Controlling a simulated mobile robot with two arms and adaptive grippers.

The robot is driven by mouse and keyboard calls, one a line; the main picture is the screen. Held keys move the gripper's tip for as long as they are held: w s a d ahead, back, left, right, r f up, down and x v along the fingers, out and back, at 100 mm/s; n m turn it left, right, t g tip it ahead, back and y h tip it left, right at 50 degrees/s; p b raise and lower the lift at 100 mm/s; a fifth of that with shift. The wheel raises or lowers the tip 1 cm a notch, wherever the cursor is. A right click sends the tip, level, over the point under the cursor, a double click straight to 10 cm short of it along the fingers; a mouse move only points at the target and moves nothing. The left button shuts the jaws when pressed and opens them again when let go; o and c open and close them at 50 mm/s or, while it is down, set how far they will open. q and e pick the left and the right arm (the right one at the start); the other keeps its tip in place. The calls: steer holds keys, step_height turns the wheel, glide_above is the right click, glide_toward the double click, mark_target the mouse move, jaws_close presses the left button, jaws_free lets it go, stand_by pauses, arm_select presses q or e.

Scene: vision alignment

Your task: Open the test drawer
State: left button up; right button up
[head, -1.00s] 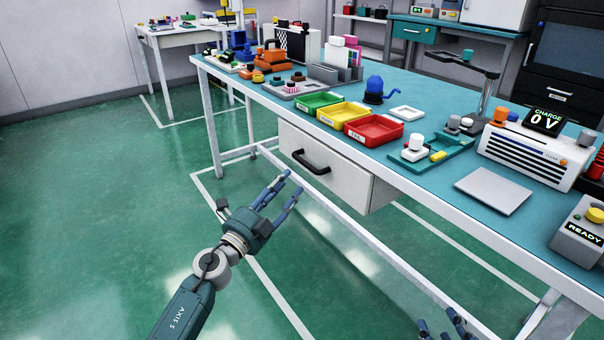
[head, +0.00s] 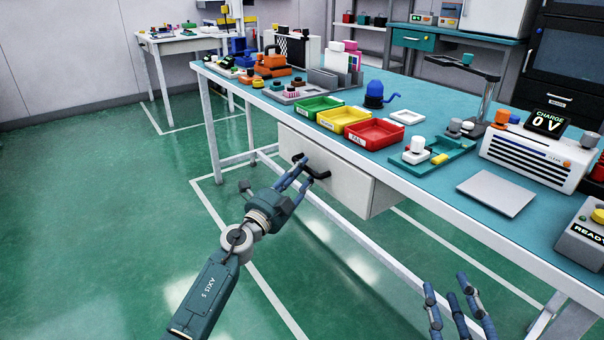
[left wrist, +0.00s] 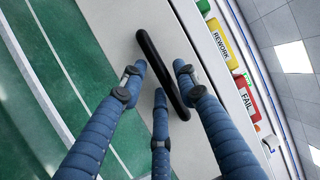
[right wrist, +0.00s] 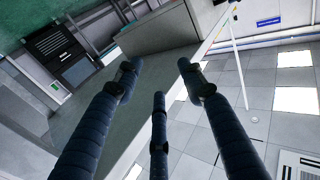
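The test drawer (head: 345,187) is a pale box under the teal-topped workbench, with a black bar handle (head: 318,174) on its front. It looks shut. My left gripper (head: 304,168) is at the handle with its fingers spread. In the left wrist view the handle (left wrist: 160,60) runs between the open fingers (left wrist: 160,85), and the drawer front (left wrist: 115,20) lies behind it. I cannot tell whether any finger touches the handle. My right gripper (head: 448,285) is open and empty, low in front of the bench's right part; it also shows in the right wrist view (right wrist: 160,80).
The workbench (head: 415,180) carries green, yellow and red trays (head: 374,134), a teal fixture (head: 440,160), a grey plate (head: 496,192) and a charge unit (head: 535,153). A white lower rail (head: 420,280) runs beneath. The green floor (head: 120,230) at left is clear.

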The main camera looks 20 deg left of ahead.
arm_select(q)
jaws_close()
steer(key=shift+s+a, duration=0.1)
steer(key=s+a+p, duration=0.2)
steer(key=s+a, duration=1.3)
steer(key=s, duration=0.4)
steer(key=shift+s, duration=0.15)
arm_select(e)
steer(key=s+d+f+g+h, duration=0.1)
steer(key=s+f+g, duration=0.1)
steer(key=f, duration=0.4)
steer(key=s+d+f+g+h, duration=0.1)
steer(key=s+d+f+g, duration=0.1)
steer(key=f, duration=0.5)
steer(key=shift+s+g, duration=0.45)
steer(key=shift+g, duration=0.85)
arm_select(q)
steer(key=shift+o, duration=2.3)
jaws_free()
arm_select(e)
steer(key=shift+r, duration=0.1)
